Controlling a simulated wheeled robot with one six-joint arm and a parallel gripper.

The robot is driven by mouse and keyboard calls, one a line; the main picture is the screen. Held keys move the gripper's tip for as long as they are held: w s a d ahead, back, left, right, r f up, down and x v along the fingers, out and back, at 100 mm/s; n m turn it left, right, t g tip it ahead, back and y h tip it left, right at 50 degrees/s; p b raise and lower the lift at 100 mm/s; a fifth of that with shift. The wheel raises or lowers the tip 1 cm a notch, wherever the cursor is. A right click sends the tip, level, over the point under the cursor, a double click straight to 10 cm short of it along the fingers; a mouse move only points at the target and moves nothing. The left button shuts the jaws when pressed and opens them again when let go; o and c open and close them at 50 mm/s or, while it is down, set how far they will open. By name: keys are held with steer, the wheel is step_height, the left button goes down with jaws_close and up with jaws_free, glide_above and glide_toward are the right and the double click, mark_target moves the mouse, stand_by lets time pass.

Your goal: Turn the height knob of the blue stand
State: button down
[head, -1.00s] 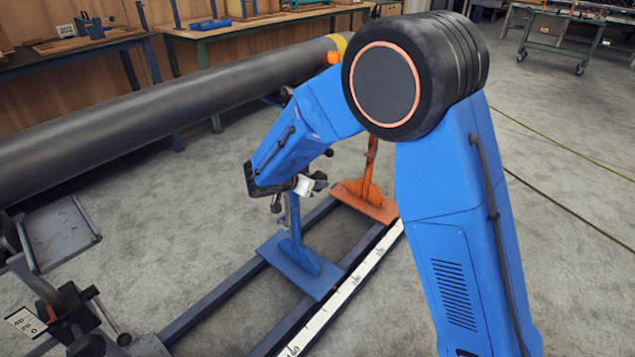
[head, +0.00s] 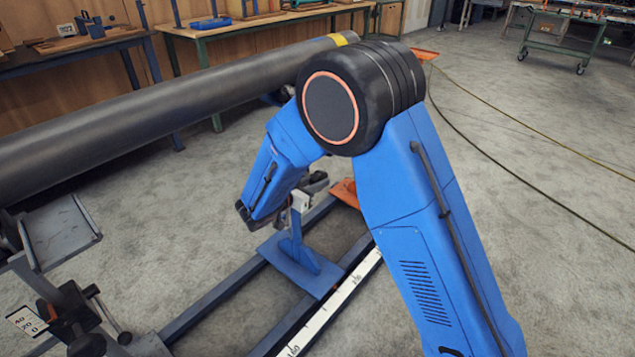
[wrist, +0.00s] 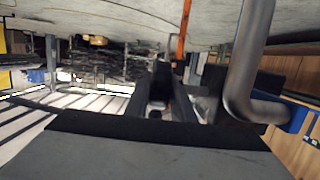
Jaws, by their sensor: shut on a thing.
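The blue stand (head: 300,262) has a flat foot across the floor rails in the head view. Its upright rises toward my wrist, and a small white block (head: 300,201) shows near its top. My gripper (head: 314,186) is at the upper part of this stand, partly hidden behind my blue forearm. Its dark jaws also show in the wrist view (wrist: 172,95), shut at the height knob. The knob itself is mostly hidden by the jaws, and its turn angle cannot be read. A bent metal bar (wrist: 248,70) runs close beside the jaws.
The long grey pipe (head: 150,112) lies above and behind the stand. An orange stand (head: 345,191) is partly hidden behind my arm. A grey support (head: 58,235) stands at left. Rails and a white scale (head: 335,310) run along the floor. Open floor lies right.

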steer(key=c, duration=1.5)
jaws_free()
steer(key=shift+s+a, duration=0.1)
steer(key=v, duration=1.7)
steer(key=shift+s, duration=0.15)
